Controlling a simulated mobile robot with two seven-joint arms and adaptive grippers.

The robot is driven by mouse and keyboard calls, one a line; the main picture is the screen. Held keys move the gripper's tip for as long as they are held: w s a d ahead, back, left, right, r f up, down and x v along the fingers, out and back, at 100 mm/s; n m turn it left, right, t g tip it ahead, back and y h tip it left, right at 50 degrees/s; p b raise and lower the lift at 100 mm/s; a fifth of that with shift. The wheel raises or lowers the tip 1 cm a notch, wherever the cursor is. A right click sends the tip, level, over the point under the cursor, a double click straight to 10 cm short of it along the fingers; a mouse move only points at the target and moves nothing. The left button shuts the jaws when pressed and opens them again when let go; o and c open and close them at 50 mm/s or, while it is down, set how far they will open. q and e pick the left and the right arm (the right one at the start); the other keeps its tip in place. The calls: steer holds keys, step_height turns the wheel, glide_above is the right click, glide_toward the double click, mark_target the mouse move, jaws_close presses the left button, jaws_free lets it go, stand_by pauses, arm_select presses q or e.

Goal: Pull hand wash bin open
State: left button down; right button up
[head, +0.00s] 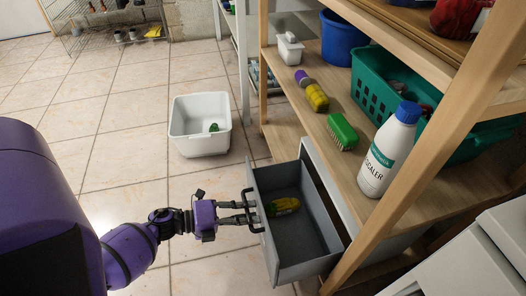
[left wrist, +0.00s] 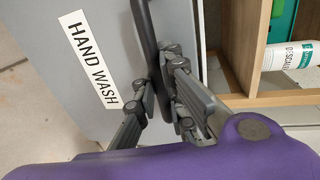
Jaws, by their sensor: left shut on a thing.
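The grey hand wash bin (head: 312,268) is a drawer standing pulled out from the wooden shelf unit, its open top showing a yellow and green item (head: 284,206) inside. In the left wrist view its grey front (left wrist: 45,75) carries a white HAND WASH label (left wrist: 88,58). A dark handle (head: 247,194) is on its front; it also shows in the left wrist view (left wrist: 146,35). My left gripper (head: 249,212) is shut on the handle, its fingers (left wrist: 160,98) on both sides of the bar. My right gripper is in neither view.
A white tub (head: 201,145) with a small green item stands on the tiled floor (head: 135,98) beyond the bin. The shelf above holds a descaler bottle (head: 388,152), a green brush (head: 342,131), a yellow bottle (head: 313,93) and a green basket (head: 368,82).

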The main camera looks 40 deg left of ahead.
arm_select(q)
steer(key=shift+s+a, duration=0.4)
steer(key=shift+s, duration=0.15)
steer(key=c, duration=2.1)
jaws_free()
steer(key=v, duration=1.2)
steer(key=shift+s+f, duration=0.1)
